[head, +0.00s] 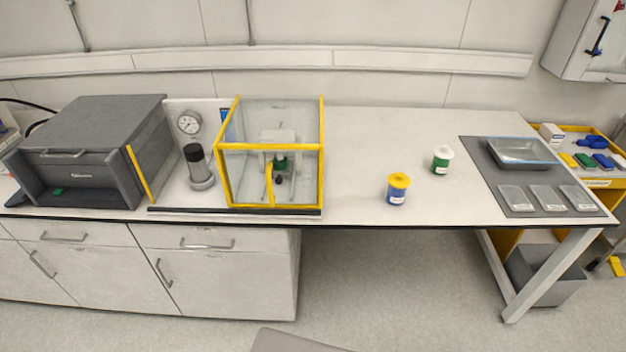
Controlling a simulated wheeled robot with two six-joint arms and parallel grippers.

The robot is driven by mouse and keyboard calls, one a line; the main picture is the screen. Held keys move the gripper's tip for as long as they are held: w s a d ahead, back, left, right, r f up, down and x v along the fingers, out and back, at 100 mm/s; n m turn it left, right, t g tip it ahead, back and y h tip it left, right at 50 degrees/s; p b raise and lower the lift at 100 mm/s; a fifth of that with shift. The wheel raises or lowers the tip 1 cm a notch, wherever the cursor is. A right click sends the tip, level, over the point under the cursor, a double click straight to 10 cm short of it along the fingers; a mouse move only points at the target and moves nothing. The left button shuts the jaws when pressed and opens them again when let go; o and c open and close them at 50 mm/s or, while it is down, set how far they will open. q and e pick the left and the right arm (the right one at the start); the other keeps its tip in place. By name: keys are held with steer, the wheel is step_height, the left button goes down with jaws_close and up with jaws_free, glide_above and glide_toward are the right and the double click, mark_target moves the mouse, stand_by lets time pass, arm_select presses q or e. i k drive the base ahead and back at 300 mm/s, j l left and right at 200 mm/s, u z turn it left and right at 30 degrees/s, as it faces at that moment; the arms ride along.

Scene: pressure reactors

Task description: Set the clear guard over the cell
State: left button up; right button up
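The clear guard (321,150), a see-through box with yellow edges, stands upright on the bench left of the middle. A grey and green apparatus, which looks like the cell (280,163), shows through its walls and appears enclosed by it. I cannot tell whether the guard's lower edge is fully seated all round. A dark rail (235,211) runs along the bench in front of it. Neither of my grippers shows in the head view.
A grey oven-like unit (95,140), a gauge (189,122) and a black-topped cylinder (199,168) stand left of the guard. A blue jar (397,193) with a yellow lid and a white-lidded green jar (441,162) stand right. A grey mat (490,180) holds trays. Bench between is clear.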

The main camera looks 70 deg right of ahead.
mark_target(217, 146)
steer(key=z, duration=2.3)
